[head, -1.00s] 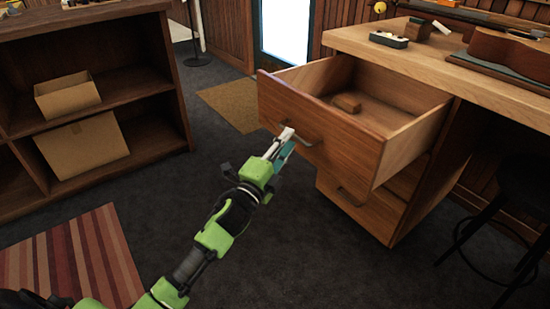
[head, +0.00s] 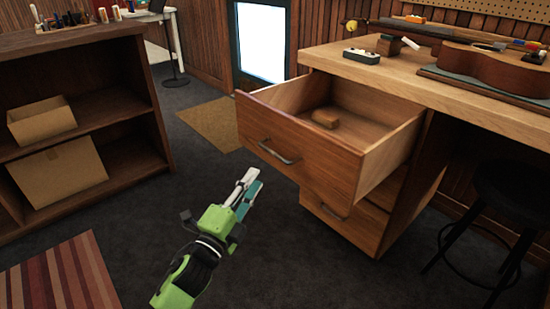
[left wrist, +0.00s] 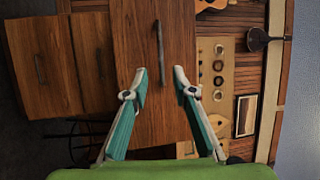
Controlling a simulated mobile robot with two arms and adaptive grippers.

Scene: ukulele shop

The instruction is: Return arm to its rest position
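My left gripper (head: 250,184) is in front of the open top drawer (head: 290,145), a little below and left of its handle (head: 279,152), and apart from it. In the left wrist view its two teal-and-white fingers (left wrist: 160,82) are spread with nothing between them. The drawer front (left wrist: 150,60) and its vertical-looking handle (left wrist: 160,52) lie beyond the fingertips in that view. My right arm and gripper are not in view.
The workbench (head: 400,78) holds a ukulele body (head: 490,66). A small wooden block (head: 325,118) lies in the drawer. A black stool (head: 505,190) stands at right, a shelf (head: 100,85) with cardboard boxes (head: 60,175) at left. The dark floor between is clear.

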